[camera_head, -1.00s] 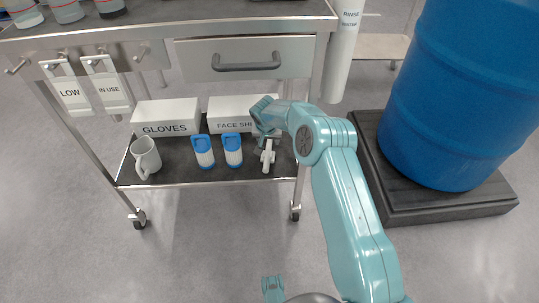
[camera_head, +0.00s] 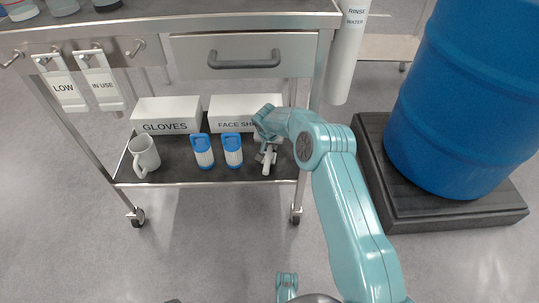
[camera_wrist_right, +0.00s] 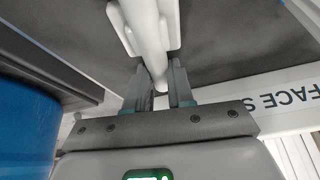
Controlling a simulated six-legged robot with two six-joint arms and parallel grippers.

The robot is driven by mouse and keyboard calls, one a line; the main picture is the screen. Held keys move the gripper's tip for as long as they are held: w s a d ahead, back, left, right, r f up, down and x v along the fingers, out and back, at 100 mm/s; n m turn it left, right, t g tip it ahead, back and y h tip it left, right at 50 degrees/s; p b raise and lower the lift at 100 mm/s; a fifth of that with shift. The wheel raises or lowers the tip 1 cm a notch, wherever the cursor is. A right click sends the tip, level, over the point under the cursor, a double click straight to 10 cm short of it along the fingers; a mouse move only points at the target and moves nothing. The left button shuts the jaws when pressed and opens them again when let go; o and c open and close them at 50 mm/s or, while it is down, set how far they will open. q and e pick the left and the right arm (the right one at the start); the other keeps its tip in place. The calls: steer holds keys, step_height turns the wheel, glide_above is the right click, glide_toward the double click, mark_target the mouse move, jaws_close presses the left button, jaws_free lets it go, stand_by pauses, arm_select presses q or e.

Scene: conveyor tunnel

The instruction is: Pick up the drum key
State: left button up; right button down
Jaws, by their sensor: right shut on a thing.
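The drum key (camera_head: 268,161), a white tool with a long shaft and wider side parts, is at the right end of the cart's dark lower shelf (camera_head: 175,162). My right gripper (camera_head: 265,147) is at the key, in front of the FACE SHIELDS box, and partly hides it. In the right wrist view, the two grey fingers (camera_wrist_right: 167,82) are shut on the end of the white key (camera_wrist_right: 150,40), one on each side. I cannot tell whether the key is clear of the shelf.
Two blue-and-white items (camera_head: 203,152) and a white mug (camera_head: 144,156) stand left of the key. GLOVES (camera_head: 167,114) and FACE SHIELDS (camera_head: 232,112) boxes are behind. The cart's drawer (camera_head: 243,56) is above. A blue drum (camera_head: 455,110) on a dark pallet (camera_head: 440,216) is right.

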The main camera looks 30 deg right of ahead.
arm_select(q)
steer(key=shift+r, duration=0.1)
arm_select(e)
steer(key=shift+r, duration=0.1)
steer(key=shift+r+p, duration=0.25)
steer(key=shift+p, duration=0.1)
step_height(320, 180, up, 7)
steer(key=p, duration=0.4)
steer(key=shift+s+f, duration=0.1)
arm_select(q)
steer(key=shift+s+r+g+b, duration=0.3)
steer(key=shift+s+r+b, duration=0.6)
steer(key=shift+r+b, duration=0.2)
arm_select(e)
steer(key=s+a, duration=0.5)
steer(key=s, duration=0.3)
steer(key=s+a, duration=0.5)
steer(key=s, duration=0.4)
steer(key=shift+a+f, duration=0.2)
steer(key=shift+f, duration=0.05)
